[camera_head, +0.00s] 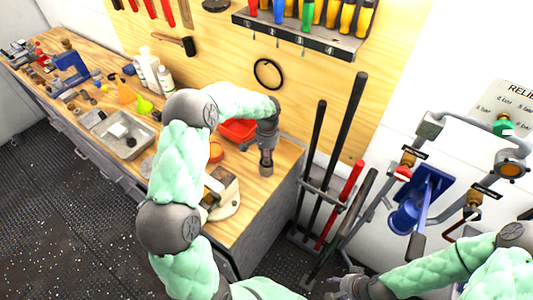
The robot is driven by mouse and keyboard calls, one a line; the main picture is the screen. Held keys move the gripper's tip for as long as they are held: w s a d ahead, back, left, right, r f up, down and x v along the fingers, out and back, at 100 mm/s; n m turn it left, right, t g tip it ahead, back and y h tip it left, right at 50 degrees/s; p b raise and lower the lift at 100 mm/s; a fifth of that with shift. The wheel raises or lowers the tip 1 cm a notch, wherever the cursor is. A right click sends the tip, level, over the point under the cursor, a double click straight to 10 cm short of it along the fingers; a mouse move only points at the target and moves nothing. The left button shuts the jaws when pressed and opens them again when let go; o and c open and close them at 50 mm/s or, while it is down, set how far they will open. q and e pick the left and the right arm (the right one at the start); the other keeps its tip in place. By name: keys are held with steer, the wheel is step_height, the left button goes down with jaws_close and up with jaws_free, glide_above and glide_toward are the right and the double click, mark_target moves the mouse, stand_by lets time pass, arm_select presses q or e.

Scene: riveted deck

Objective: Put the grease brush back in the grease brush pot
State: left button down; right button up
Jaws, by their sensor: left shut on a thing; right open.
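My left gripper (266,164) points down over the right end of the wooden workbench (262,205), right of the red bin. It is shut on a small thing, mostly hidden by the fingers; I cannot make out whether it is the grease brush. My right gripper (338,290) is open, low at the bottom edge of the view, away from the bench.
The red bin (238,131) is partly behind my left arm. A vise-like tool (222,192) sits at the bench's front edge. A grey tray (124,134), bottles (148,66) and several tools lie left. Long-handled tools (340,130) stand right of the bench, beside a blue valve (420,200).

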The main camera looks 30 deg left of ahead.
arm_select(q)
steer(key=shift+f, duration=0.1)
steer(key=c, duration=1)
jaws_free()
steer(key=shift+c, duration=0.2)
step_height(320, 180, up, 12)
steer(key=shift+w, duration=0.1)
